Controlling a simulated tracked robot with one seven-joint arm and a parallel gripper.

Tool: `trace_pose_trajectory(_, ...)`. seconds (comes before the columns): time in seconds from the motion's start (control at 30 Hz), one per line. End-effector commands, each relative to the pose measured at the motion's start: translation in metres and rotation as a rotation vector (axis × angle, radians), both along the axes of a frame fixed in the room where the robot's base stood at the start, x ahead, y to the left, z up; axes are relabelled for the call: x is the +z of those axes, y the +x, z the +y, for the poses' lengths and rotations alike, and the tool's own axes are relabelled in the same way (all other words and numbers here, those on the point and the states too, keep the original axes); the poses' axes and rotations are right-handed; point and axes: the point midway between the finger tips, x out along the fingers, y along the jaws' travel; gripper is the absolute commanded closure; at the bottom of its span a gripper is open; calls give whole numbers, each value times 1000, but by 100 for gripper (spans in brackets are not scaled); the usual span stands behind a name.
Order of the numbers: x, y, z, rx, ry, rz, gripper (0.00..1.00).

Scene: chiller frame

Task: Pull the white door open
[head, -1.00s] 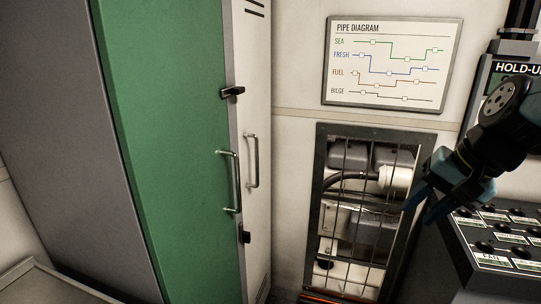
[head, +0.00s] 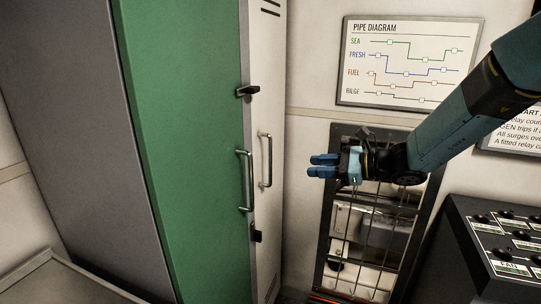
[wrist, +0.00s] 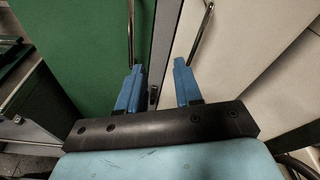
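The white door (head: 264,80) is a tall narrow panel just right of the green door, and it looks shut. Its upright metal handle (head: 266,160) is near its left side. The white door (wrist: 245,55) fills the right of the wrist view, with its handle (wrist: 204,25) at the top. My gripper (head: 313,166) is right of that handle in the head view, pointing left, in front of the grille. In the wrist view my gripper (wrist: 159,66) is open with nothing between its fingers. Its right finger lines up below the white door's handle, with no visible grip on it.
The green door (head: 185,130) has its own metal handle (head: 245,180) close beside the white one, and black latches (head: 248,91) at its edge. A barred grille (head: 333,215) lies behind my gripper. A switch console (head: 475,245) stands at lower right.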

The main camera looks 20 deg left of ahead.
Motion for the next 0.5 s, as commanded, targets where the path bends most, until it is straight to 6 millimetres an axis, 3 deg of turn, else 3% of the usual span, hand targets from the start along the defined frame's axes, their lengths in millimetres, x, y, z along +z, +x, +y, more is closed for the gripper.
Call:
trace_pose_trajectory(0.23, -22, 47, 29, -141, 182, 232, 65)
trace_pose_trajectory(0.5, -30, 64, 39, -196, 244, 314, 65)
